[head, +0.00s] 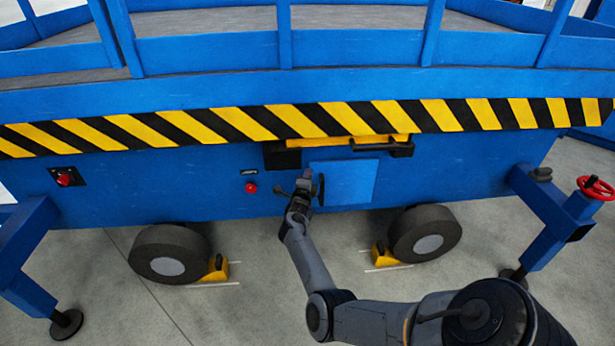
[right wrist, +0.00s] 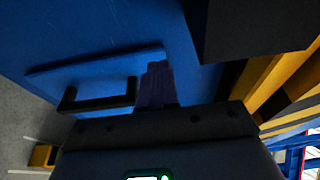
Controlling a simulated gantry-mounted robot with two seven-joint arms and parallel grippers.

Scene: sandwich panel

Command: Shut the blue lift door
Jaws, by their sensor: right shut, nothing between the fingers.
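The blue lift door (head: 350,183) is a small lighter-blue panel low on the side of the blue lift, under the striped band. In the right wrist view the door (right wrist: 60,77) shows as a raised slab with a black bar handle (right wrist: 100,96). My right gripper (head: 307,176) is at the door's left edge, beside the handle. Its fingers (right wrist: 156,72) are shut with nothing between them, close to the panel; contact cannot be told. My left gripper is out of view.
A yellow-and-black striped band (head: 300,122) runs above the door, with a black-and-yellow bracket (head: 385,146) just below it. A red button (head: 251,188) is left of the gripper. Wheels (head: 425,234) with yellow chocks (head: 217,267) stand below. A red handwheel (head: 596,188) is at right.

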